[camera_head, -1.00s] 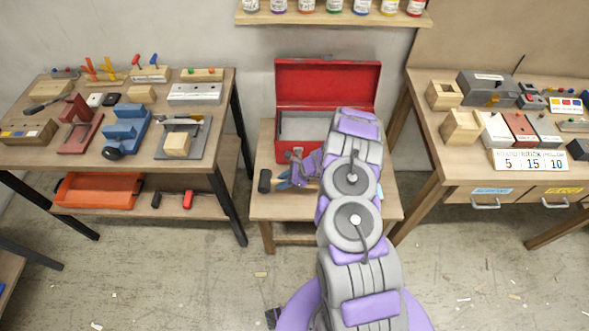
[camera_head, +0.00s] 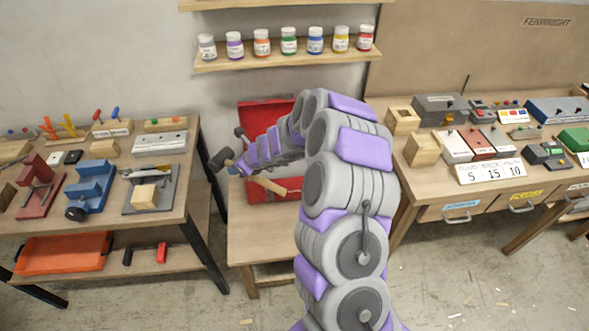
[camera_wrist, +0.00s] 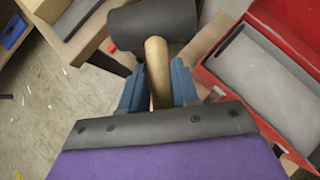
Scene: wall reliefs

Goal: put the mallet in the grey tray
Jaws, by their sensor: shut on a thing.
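The mallet has a black head (camera_head: 222,159) and a wooden handle (camera_head: 270,185). My gripper (camera_head: 238,169) is shut on the handle close below the head and holds the mallet above the small table. In the wrist view, the blue fingers of my gripper (camera_wrist: 158,88) stand on both sides of the handle, and the mallet's head (camera_wrist: 150,22) is just beyond them. The grey tray (camera_wrist: 275,88) lies inside the open red toolbox to the right of my gripper in the wrist view.
The red toolbox (camera_head: 262,112) stands open on the small wooden table (camera_head: 262,243). A crowded workbench (camera_head: 150,213) is on the left and another (camera_head: 425,185) on the right. A shelf (camera_head: 285,56) with several jars hangs above. The small table's front part looks clear.

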